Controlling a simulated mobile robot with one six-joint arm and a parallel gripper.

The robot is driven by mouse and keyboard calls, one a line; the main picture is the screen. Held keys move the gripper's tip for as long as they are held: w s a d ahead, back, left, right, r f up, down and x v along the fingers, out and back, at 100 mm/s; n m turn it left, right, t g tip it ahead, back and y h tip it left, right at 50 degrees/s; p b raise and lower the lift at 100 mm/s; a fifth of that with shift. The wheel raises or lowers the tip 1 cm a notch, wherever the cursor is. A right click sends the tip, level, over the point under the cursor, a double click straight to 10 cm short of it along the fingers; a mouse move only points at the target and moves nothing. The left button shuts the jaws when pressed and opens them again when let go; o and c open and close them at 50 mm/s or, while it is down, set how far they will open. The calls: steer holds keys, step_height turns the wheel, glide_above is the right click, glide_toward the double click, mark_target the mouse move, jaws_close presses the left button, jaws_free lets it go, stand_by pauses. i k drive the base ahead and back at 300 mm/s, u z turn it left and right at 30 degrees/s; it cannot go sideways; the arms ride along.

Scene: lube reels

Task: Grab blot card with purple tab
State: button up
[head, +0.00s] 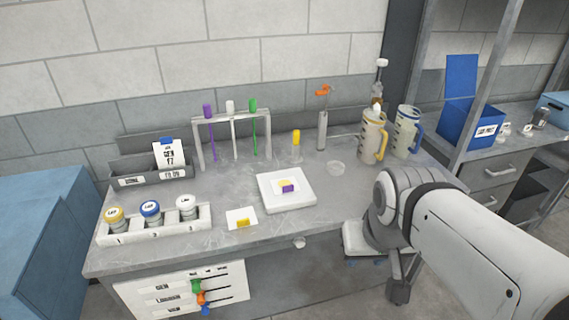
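The blot card with the purple tab (288,188) lies on a white square pad (290,203) near the front middle of the bench. My arm comes in from the lower right and bends in front of the bench's right end. A dark part that seems to be my gripper (398,291) hangs low there, right of and well apart from the purple-tab card. Its fingers are not clear.
A white holder (155,226) with three capped jars stands at the front left. Behind are a grey card bin (150,178), a rack (231,119) with purple, white and green sticks, and a yellow-topped stick (296,143). Two jugs (374,137) (406,133) stand at the right.

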mark_target(285, 182)
steer(key=i, duration=0.95)
steer(key=z, duration=0.05)
